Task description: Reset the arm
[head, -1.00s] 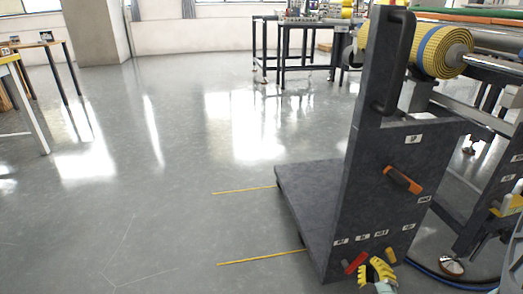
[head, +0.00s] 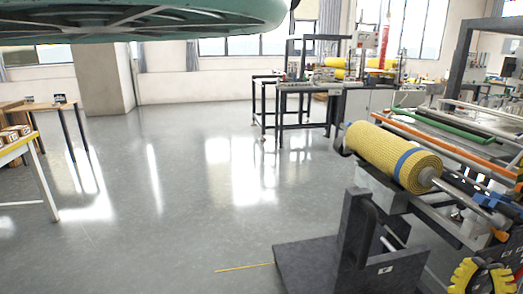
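My gripper (head: 484,277), with yellow ribbed fingers, shows at the bottom right corner, cut off by the frame edge. Two yellow parts stand on either side of a dark grey middle, but their tips are not clear, so I cannot tell whether it is open or shut. I see nothing held in it. It is to the right of a dark grey cart (head: 352,240) and in front of a machine.
A yellow mesh roll (head: 380,150) with a blue band lies on the machine's shaft at right. A wooden table (head: 20,140) stands at left, a black bench (head: 300,88) at the back. The middle floor is clear. A teal rounded part crosses the top left, close to the camera.

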